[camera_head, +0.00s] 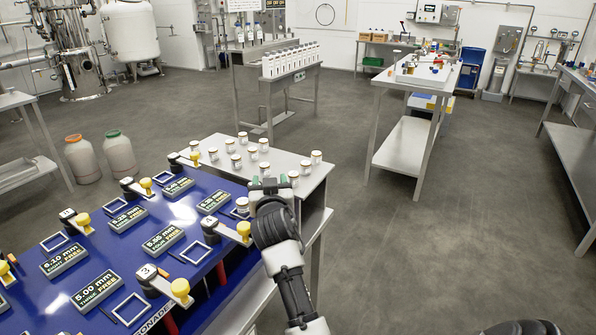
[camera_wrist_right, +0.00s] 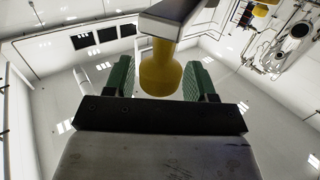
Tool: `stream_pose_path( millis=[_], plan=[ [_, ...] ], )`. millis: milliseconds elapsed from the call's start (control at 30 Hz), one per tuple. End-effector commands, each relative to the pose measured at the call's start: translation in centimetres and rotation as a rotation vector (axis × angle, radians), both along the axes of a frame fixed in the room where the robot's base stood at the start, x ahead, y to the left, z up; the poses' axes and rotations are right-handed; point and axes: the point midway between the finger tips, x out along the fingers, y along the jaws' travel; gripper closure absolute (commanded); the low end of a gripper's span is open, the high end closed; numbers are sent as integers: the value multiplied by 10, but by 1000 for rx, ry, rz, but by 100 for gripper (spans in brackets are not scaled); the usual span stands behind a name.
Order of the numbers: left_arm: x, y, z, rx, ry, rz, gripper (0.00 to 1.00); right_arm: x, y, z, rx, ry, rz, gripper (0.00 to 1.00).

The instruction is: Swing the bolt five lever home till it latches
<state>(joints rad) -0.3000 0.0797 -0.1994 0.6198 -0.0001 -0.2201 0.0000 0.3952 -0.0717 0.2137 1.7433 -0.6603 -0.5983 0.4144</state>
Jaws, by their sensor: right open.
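The blue bolt panel (camera_head: 190,245) lies at the lower left in the head view, with green number plates and levers with yellow knobs. The farthest right plate (camera_head: 214,200) appears to read five and free. My right gripper (camera_head: 269,184) is at the panel's right edge, near that plate. In the right wrist view a yellow knob (camera_wrist_right: 160,72) under a grey lever arm (camera_wrist_right: 172,14) sits between the green fingers of my right gripper (camera_wrist_right: 160,80). The fingers are open, with gaps showing beside the knob. In the head view my gripper hides this lever.
The lever marked four (camera_head: 226,229) and the lever marked three (camera_head: 164,282) stand nearer along the panel. Several white jars (camera_head: 263,146) stand on a grey table (camera_head: 318,176) just beyond my gripper. Open floor (camera_head: 420,260) lies to the right.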

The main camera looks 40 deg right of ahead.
Motion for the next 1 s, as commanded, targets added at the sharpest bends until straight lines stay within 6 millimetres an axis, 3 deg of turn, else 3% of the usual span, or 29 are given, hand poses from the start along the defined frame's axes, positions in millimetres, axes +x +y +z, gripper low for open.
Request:
stream_pose_path(
  millis=[100, 500, 733, 1000],
  plan=[
    [0, 0, 0, 0, 0, 0, 44, -2, -1, 28, -3, -7, 0, 44],
    [0, 0, 4, 0, 0, -1, 44, -76, -42, 74, -4, -2, -1, 44],
    [0, 0, 4, 0, 0, -1, 44, -97, -54, 89, -1, -2, 1, 44],
    [0, 0, 4, -1, 0, -1, 44, -102, -57, 91, -1, 1, 1, 44]
  ],
)
